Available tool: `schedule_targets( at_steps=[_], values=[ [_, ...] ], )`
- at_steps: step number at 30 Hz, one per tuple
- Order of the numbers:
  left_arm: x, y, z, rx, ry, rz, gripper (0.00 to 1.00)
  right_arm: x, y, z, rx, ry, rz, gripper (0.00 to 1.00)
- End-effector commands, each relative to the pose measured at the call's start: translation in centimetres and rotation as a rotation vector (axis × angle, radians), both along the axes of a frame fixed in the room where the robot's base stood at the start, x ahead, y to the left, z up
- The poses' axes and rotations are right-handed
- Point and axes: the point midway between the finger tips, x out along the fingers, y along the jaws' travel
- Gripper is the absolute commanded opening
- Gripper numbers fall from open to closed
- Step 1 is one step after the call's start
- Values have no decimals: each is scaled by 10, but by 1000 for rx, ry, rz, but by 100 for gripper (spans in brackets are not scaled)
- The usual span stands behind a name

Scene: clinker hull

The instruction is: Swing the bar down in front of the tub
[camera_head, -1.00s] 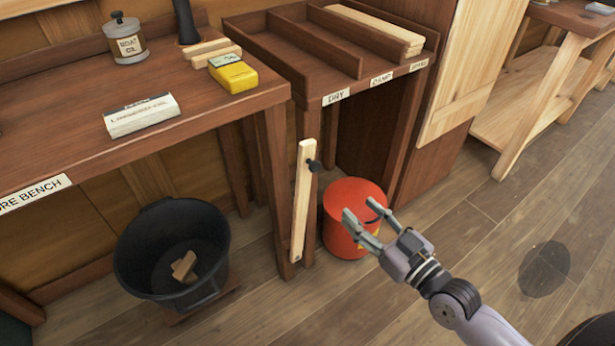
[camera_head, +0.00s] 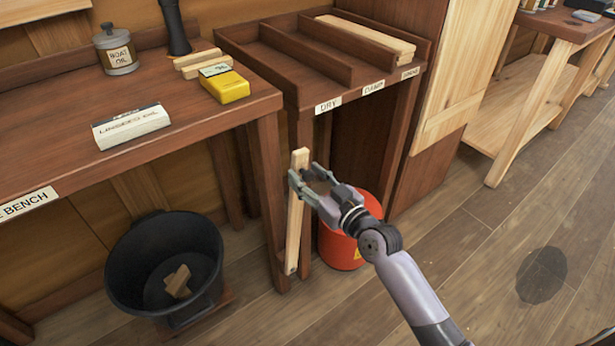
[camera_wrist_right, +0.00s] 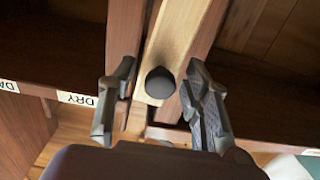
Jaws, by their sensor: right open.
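The bar (camera_head: 294,235) is a pale wooden strip hanging upright beside the bench leg, left of the red tub (camera_head: 343,249). My right gripper (camera_head: 305,178) is open at the upper part of the bar. In the right wrist view, the bar (camera_wrist_right: 182,45) runs between the open fingers, and its dark round knob (camera_wrist_right: 160,82) sits between the fingertips (camera_wrist_right: 158,100). The fingers look apart from the knob. The red tub stands on the floor under the shelf unit, partly hidden behind my right gripper and arm. My left gripper is out of view.
A black bucket (camera_head: 120,270) with wood scraps stands under the bench (camera_head: 190,135) at left. The shelf unit labelled DRY and DAMP (camera_head: 285,70) overhangs the tub. Open plank floor (camera_head: 440,240) lies to the right.

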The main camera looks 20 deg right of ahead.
Motion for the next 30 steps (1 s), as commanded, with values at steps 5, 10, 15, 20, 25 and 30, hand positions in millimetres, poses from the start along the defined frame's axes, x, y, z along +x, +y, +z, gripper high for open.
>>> schedule_targets(
  at_steps=[5,10,15,20,25,30],
  values=[
    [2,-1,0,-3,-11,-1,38,4,2,0,1,0,1,45],
    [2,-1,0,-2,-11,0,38,4,2,0,0,0,1,45],
    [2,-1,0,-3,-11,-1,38,4,2,0,0,0,0,34],
    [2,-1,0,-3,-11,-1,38,4,1,0,0,0,0,23],
    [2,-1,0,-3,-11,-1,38,4,1,0,-1,0,-1,12],
    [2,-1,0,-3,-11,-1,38,4,1,0,-2,-1,-1,1]
  ],
)
